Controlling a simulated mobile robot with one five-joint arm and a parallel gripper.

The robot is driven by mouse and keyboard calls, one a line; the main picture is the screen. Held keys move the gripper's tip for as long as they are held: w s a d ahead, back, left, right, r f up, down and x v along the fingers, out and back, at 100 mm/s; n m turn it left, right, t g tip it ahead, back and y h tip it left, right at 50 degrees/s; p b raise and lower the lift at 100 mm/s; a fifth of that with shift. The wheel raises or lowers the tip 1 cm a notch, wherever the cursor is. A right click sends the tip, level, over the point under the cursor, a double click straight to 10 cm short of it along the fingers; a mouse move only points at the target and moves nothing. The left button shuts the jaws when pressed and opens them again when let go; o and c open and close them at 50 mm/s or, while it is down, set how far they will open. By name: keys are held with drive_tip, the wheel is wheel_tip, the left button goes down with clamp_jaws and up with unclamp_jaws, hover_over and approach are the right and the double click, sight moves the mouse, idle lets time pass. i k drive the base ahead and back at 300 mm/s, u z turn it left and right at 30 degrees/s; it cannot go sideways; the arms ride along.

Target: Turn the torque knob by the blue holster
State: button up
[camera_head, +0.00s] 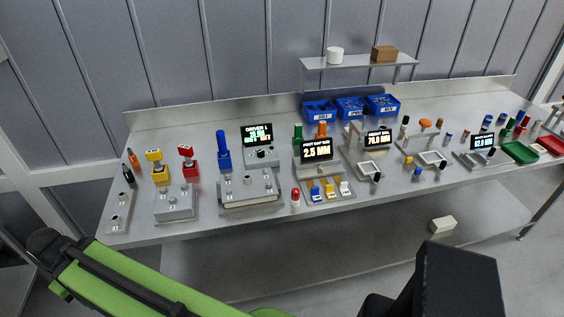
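The blue holster (223,150) stands upright on the left half of the bench, behind a grey block with holes. Right of it is a grey unit with a lit screen (256,134) reading DRIVER 1; its smaller text is hard to read. A small dark torque knob (262,153) sits on the face below that screen; its pointer direction is too small to tell. My gripper cannot be made out in this view; green and black parts of my own body fill the lower edge, well in front of the knob.
The metal bench (140,225) has red (187,163) and yellow (157,167) holsters left of the blue one. A red-topped button (295,195) stands near the front edge. Blue bins (318,112) and a raised shelf (350,64) are at the back. More screens and fixtures crowd the right.

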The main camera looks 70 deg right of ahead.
sight(260, 153)
drive_tip(key=u, duration=1.45)
drive_tip(key=k, duration=0.1)
drive_tip(key=z, duration=3.9)
drive_tip(key=k, duration=0.15)
drive_tip(key=z, duration=1.15)
drive_tip(key=k, duration=0.95)
drive_tip(key=u, duration=1.5)
drive_tip(key=i, duration=0.5)
drive_tip(key=u, duration=0.05)
